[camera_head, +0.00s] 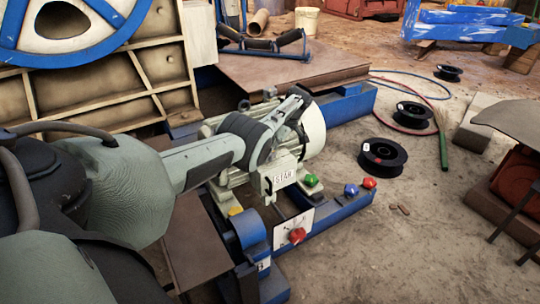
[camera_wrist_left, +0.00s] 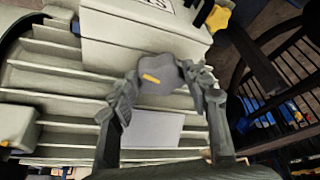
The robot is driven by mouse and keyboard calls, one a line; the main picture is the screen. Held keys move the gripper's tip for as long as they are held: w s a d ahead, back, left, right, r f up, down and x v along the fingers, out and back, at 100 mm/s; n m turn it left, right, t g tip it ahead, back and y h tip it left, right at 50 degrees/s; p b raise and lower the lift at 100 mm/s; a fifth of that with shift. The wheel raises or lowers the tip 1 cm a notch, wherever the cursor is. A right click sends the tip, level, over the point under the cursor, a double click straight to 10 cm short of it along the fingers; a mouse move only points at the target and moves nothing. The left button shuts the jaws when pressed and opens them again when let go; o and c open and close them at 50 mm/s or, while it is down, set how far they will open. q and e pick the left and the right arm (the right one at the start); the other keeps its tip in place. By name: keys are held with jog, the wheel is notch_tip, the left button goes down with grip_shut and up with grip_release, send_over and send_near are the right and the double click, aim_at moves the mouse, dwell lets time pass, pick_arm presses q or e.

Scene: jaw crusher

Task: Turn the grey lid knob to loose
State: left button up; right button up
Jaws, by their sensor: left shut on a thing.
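The grey lid knob (camera_wrist_left: 157,74) is a lobed knob with a yellow pointer mark, on the pale ribbed motor housing (camera_wrist_left: 60,80) in the left wrist view. The pointer lies nearly level, tilted slightly. My left gripper (camera_wrist_left: 160,80) has a finger on each side of the knob and is shut on it. In the head view my left gripper (camera_head: 296,112) is at the top of the pale motor (camera_head: 315,135); the knob cannot be made out there. A blank pale plate (camera_wrist_left: 152,130) lies beside the knob. Lettering that would mark loose is not readable. My right gripper is not in view.
Green (camera_head: 311,180), blue (camera_head: 351,190) and red (camera_head: 369,183) knobs sit low by the motor on the blue frame. A red star knob (camera_head: 297,235) is on a white panel in front. Black spools (camera_head: 382,157) and hoses lie on open floor to the right.

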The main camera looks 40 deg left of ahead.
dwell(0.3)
pick_arm(q)
jog(key=o, duration=0.9)
jog(key=v, duration=1.2)
jog(key=shift+a, duration=0.1)
